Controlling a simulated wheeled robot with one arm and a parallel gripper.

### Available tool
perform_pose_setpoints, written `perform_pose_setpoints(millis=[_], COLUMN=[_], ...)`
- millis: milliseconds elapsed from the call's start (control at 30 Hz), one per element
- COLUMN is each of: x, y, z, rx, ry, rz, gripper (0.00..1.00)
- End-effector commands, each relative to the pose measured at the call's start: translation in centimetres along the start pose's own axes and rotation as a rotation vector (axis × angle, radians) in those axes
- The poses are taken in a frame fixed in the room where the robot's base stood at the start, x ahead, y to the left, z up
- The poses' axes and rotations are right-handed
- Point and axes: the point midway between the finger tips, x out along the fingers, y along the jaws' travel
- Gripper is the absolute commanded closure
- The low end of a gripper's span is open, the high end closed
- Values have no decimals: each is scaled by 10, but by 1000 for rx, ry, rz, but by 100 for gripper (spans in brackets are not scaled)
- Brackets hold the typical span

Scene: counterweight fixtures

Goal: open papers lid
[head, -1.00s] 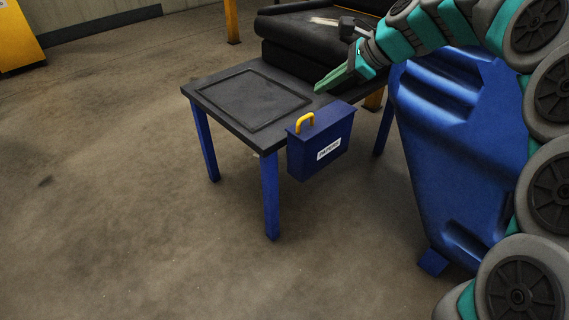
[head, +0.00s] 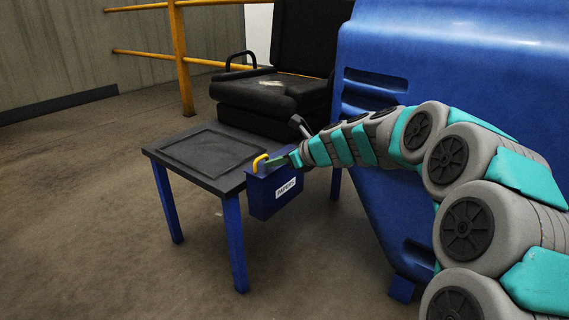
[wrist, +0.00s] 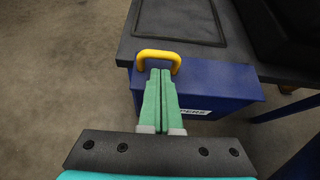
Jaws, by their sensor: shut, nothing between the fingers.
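The papers box (head: 273,193) is a blue box with a white label, hanging at the side of a small table. A yellow handle (head: 259,162) stands up at the left end of its lid, and the lid looks closed. In the wrist view the box (wrist: 228,82) lies beyond my fingers, with the yellow handle (wrist: 158,56) just past the fingertips. My gripper (head: 272,161) is at the handle, over the lid. In the wrist view my green fingers (wrist: 159,74) are together with nothing between them. I cannot tell whether the tips touch the handle.
The small table (head: 171,147) has a dark top with a recessed panel and blue legs. A black armchair (head: 262,96) stands behind it. A large blue body (head: 440,65) rises at the right, close to my arm. Floor at the left is clear.

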Motion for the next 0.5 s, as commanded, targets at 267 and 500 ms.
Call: perform_pose_setpoints(millis=[267,500], x=[21,21], y=[0,0], z=[-1,0], rx=[-1,-1], ry=[2,1], rz=[-1,-1], gripper=[100,100])
